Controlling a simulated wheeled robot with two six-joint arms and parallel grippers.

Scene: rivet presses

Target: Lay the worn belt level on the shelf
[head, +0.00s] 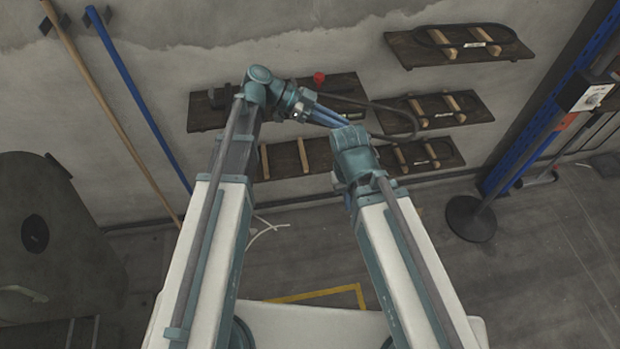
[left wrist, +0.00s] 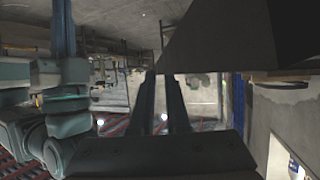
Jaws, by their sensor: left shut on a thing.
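A dark belt loop (head: 412,118) stretches to the right from my left gripper (head: 336,119), in front of the wall shelves. The left gripper is shut on this belt; the grip itself is hard to make out. In the left wrist view, the left fingers (left wrist: 160,105) point away from the camera, and the belt does not show clearly. A bare dark shelf (head: 273,160) with wooden strips is on the wall below the left wrist. My right gripper (head: 350,138) is just below the left fingers; its jaws are hidden.
Other shelves carry belts, at the upper right (head: 400,52), middle right (head: 483,113) and lower right (head: 455,157). A shelf with a red knob (head: 319,78) is behind my left wrist. A blue post (head: 535,115) stands at right; poles (head: 140,100) lean at left.

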